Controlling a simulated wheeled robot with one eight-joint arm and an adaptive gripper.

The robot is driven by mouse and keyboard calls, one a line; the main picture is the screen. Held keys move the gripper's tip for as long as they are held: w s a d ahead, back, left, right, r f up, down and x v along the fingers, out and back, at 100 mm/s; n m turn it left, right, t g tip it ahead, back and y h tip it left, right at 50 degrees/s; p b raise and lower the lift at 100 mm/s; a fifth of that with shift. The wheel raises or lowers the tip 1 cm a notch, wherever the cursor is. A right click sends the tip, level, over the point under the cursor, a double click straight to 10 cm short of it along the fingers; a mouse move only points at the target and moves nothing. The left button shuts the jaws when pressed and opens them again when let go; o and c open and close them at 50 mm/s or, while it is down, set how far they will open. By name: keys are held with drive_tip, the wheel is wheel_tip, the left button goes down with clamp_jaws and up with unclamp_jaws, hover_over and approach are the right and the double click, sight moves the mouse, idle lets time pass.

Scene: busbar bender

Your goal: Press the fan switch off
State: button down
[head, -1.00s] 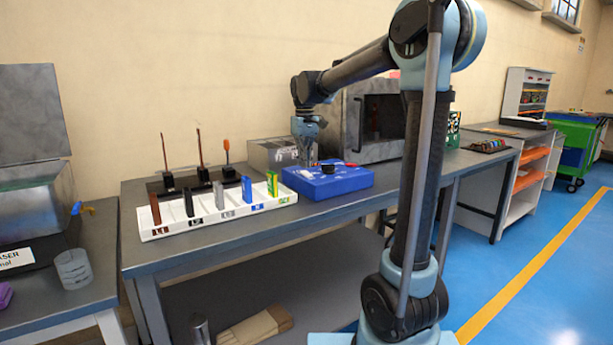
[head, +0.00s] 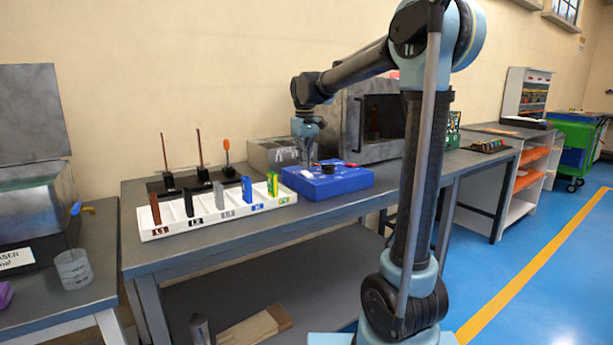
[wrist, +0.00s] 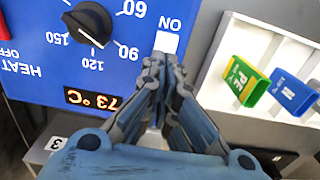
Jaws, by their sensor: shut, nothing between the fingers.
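The blue control box (head: 345,183) sits on the bench and fills the upper left of the wrist view (wrist: 40,75). A white switch (wrist: 166,42) stands near its edge, beside an "ON" label that appears upside down; the rest of its labelling is hidden. My gripper (wrist: 160,62) is shut and empty, with its fingertips right at the white switch and covering part of it. I cannot tell whether they touch it. In the head view my gripper (head: 307,162) points down over the left part of the box.
A black dial (wrist: 88,24), a red switch (wrist: 3,25) marked HEAT and OFF, and a 73 °C display (wrist: 93,99) are on the box. A white rack (head: 215,217) with several coloured pieces stands close to its left. A grey oven-like machine (head: 351,125) stands behind.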

sight(305, 171)
drive_tip(key=shift+f, duration=0.9)
idle(0.6)
drive_tip(key=shift+r, duration=3.5)
drive_tip(key=shift+m+t, duration=0.3)
drive_tip(key=shift+m, duration=0.5)
drive_tip(key=s+d+f, duration=0.1)
drive_tip(key=s+d, duration=0.1)
drive_tip(key=s+d+f, duration=0.1)
drive_tip(key=s+d, duration=0.2)
drive_tip(key=s+d+f, duration=0.1)
drive_tip(key=s+d, duration=0.1)
drive_tip(key=shift+s+d, duration=0.2)
drive_tip(key=shift+d, duration=0.2)
drive_tip(key=s+d+f+m, duration=0.1)
drive_tip(key=s+d+f, duration=0.3)
drive_tip(key=s+f, duration=0.3)
drive_tip(key=s+d+f+m+t, duration=0.1)
drive_tip(key=s+d+f+m, duration=0.1)
drive_tip(key=s+d+f, duration=0.3)
drive_tip(key=s+d+f+m, duration=0.2)
drive_tip(key=s+d+f, duration=0.2)
drive_tip(key=s+f, duration=0.7)
drive_tip(key=shift+s+d+f+t, duration=0.25)
drive_tip(key=shift+s+d+t, duration=0.1)
drive_tip(key=shift+s, duration=0.35)
